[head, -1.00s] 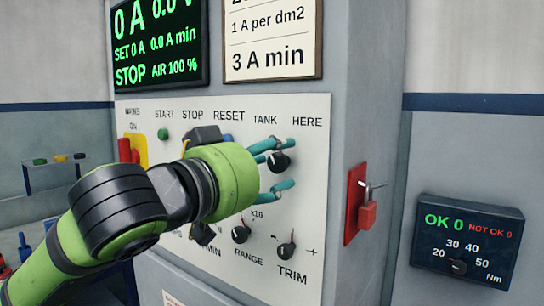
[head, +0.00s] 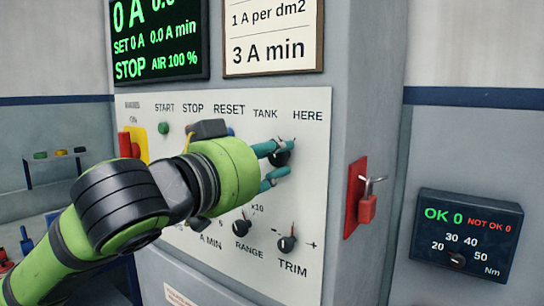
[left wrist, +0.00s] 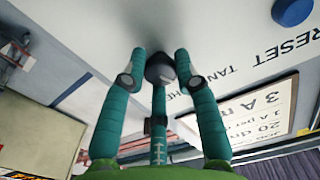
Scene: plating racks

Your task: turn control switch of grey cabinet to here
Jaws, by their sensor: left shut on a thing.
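The grey cabinet (head: 366,80) carries a white control panel with a black control switch knob (head: 282,158) below the printed words TANK and HERE. My left gripper (head: 287,157) reaches it from the left, its teal fingers shut around the knob. In the left wrist view the dark knob (left wrist: 160,66) sits between the fingertips (left wrist: 160,57), close to the panel face. The fingers partly cover the knob in the head view, so I cannot tell where its pointer stands. My right gripper is not in view.
RANGE knob (head: 242,224) and TRIM knob (head: 287,244) lie below the gripper. A red padlock (head: 367,208) hangs on the cabinet's side. START button (head: 163,128) and a red handle (head: 125,145) are at the left. A dark torque display (head: 466,240) is on the right wall.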

